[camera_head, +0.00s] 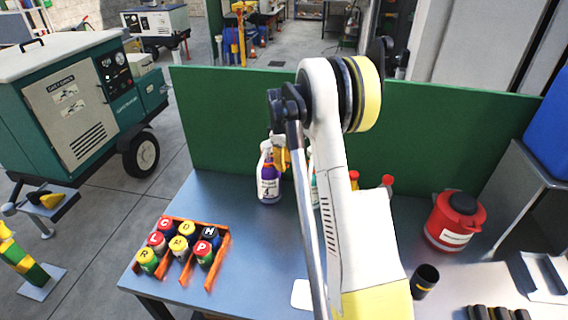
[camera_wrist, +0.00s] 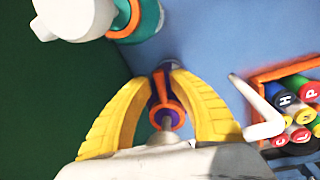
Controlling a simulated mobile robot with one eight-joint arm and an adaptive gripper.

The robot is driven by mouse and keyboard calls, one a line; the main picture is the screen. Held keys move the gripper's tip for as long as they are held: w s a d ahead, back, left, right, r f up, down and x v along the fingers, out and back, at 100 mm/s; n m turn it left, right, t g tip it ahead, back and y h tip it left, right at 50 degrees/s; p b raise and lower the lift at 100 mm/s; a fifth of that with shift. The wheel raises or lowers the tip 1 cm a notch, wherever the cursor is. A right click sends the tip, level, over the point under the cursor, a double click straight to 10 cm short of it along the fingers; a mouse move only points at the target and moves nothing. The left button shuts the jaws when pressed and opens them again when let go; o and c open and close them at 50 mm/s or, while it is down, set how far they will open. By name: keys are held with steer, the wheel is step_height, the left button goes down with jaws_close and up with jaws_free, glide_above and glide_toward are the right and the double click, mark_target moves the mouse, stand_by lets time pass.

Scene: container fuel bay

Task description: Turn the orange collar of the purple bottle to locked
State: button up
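The purple bottle (camera_head: 268,186) stands upright on the blue-grey table in front of the green panel, with a white label and a white top. In the wrist view its purple neck and orange collar (camera_wrist: 165,110) lie between the yellow fingers of my gripper (camera_wrist: 164,78). The fingers reach down past the collar, one on each side, with little or no gap. I cannot tell whether they press on it. In the head view my gripper (camera_head: 281,156) is partly hidden behind the bottle's top and my arm. The collar's lock marking cannot be read.
A teal bottle (camera_wrist: 148,20) with a white top and orange collar stands close by. An orange crate (camera_head: 222,258) of several lettered cans is at the front left. A red container (camera_head: 452,225) and a dark cup (camera_head: 425,282) stand right. The green panel (camera_head: 215,115) closes the back.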

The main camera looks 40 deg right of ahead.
jaws_close()
steer(key=shift+s+a+m+b, duration=0.2)
steer(key=shift+a+m+b, duration=0.15)
steer(key=shift+m, duration=0.4)
steer(key=shift+s+a+m+b, duration=0.2)
steer(key=shift+a+m, duration=0.25)
steer(key=shift+m, duration=0.3)
steer(key=shift+o, duration=2.2)
jaws_free()
steer(key=shift+w, duration=0.1)
